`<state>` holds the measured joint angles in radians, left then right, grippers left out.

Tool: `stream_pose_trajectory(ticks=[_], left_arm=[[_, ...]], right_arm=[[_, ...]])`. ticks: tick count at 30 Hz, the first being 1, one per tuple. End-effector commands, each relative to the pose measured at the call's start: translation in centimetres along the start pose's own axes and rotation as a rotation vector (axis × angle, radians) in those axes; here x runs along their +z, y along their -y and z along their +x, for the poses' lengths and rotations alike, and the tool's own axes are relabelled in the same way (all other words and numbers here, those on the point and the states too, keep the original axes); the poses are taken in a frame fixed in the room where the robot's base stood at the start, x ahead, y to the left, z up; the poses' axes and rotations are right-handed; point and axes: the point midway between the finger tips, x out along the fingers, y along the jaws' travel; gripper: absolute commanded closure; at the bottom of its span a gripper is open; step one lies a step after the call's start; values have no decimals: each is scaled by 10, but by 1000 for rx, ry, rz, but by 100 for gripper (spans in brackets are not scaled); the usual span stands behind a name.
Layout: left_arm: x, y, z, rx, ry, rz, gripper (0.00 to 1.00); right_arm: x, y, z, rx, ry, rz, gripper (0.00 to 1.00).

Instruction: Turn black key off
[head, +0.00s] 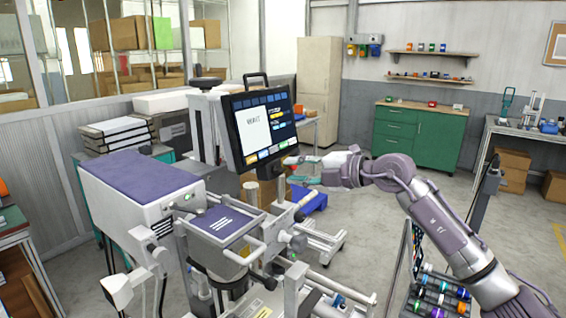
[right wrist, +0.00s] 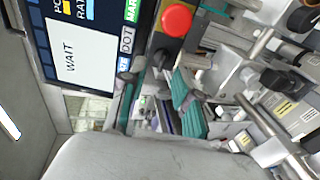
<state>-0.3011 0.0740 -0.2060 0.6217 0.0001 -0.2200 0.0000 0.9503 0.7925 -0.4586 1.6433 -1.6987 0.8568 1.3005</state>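The machine's tilted display (head: 262,122) reads "WAIT" and also fills the upper left of the right wrist view (right wrist: 85,45). A red round button (right wrist: 177,19) on a dark panel with a yellow patch is beside the display. I cannot pick out the black key with certainty; a small dark part (right wrist: 160,58) below the button may be it or part of my gripper. My right gripper (head: 300,171) is just right of the display's lower corner. In the wrist view its teal-padded fingers (right wrist: 157,100) are apart, with nothing seen held. My left gripper is not in view.
The machine's purple-topped housing (head: 140,180), smaller purple-topped box (head: 222,221) and metal bars crowd the space left and below. A rack of coloured reels (head: 440,295) is at lower right. A green cabinet (head: 418,134) is far back, with open floor before it.

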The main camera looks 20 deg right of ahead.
Motion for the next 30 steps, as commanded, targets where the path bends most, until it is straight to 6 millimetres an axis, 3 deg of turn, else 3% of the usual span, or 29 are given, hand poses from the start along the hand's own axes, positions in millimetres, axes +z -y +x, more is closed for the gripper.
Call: stream_pose_trajectory(ticks=[6,18,24,30], left_arm=[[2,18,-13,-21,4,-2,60],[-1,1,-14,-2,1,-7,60],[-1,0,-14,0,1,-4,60],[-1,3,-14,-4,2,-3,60]], right_arm=[[0,-1,29,-1,-1,2,69],[0,1,37,0,1,0,69],[0,1,37,0,0,0,100],[0,1,37,0,0,1,100]])
